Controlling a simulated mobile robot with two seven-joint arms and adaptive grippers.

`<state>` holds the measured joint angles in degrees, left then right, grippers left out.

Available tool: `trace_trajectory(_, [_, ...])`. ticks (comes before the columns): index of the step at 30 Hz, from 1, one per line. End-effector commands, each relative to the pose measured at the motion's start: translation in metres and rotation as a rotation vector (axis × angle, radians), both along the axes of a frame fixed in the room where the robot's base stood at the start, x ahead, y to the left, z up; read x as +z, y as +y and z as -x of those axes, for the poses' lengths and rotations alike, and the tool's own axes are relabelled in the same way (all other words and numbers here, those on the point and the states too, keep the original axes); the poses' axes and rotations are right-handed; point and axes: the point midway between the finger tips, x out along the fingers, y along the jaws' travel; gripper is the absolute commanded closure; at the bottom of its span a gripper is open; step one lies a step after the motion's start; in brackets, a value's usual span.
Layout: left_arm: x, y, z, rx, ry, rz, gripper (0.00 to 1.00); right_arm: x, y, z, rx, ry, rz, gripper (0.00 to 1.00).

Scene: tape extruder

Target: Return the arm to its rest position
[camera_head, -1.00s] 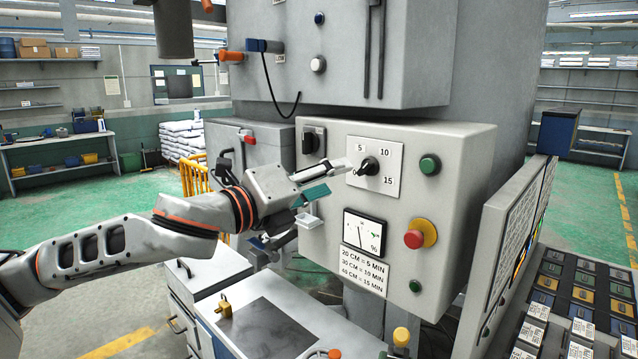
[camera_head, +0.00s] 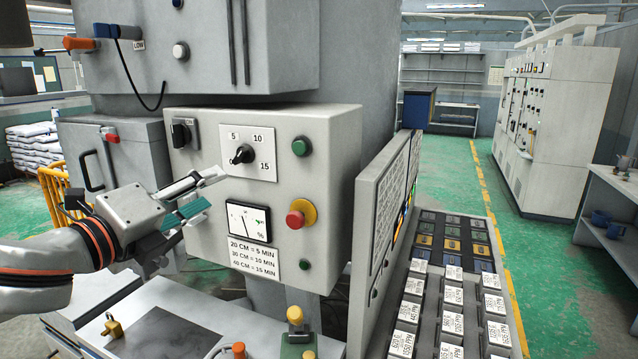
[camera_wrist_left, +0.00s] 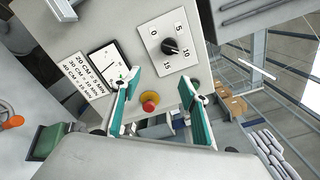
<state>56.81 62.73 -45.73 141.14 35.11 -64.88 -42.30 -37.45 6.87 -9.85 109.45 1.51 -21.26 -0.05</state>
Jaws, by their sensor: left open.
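My left gripper (camera_head: 207,192) is open and empty in front of the grey control box (camera_head: 330,160), just below and left of the timer dial plate. Its teal finger pads show spread apart in the left wrist view (camera_wrist_left: 156,98). The black timer knob (camera_head: 242,154) sits on the white plate marked 5, 10 and 15; it also shows in the wrist view (camera_wrist_left: 171,47), where the 0 is visible too. The fingers look clear of the knob. My right gripper is not in view.
The box carries a red button (camera_head: 296,220), a green button (camera_head: 301,146), a percent meter (camera_head: 248,221) and a black switch (camera_head: 185,133). A slanted panel (camera_head: 375,220) and a rack of labelled boxes (camera_head: 455,270) stand to the right. Open green floor (camera_head: 450,180) lies beyond.

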Motion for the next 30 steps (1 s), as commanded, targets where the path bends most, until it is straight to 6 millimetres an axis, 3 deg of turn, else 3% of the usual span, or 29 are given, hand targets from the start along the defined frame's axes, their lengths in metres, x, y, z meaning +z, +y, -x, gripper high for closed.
trace_trajectory(1, [-0.018, -0.009, 0.0, -0.007, 0.033, 0.041, 0.56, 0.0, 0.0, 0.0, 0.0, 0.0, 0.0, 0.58])
trace_trajectory(7, [-0.075, -0.025, 0.0, 0.025, 0.146, 0.24, 0.56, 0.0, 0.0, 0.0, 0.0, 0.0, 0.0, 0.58])
trace_trajectory(14, [-0.146, -0.02, 0.007, 0.143, 0.287, 0.486, 0.56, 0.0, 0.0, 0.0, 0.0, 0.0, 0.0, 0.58])
trace_trajectory(23, [-0.259, 0.024, 0.043, 0.437, 0.476, 0.789, 0.56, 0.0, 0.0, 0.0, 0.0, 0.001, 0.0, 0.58])
trace_trajectory(30, [-0.359, 0.078, 0.108, 0.776, 0.599, 0.966, 0.56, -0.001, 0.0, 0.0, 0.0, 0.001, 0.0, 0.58])
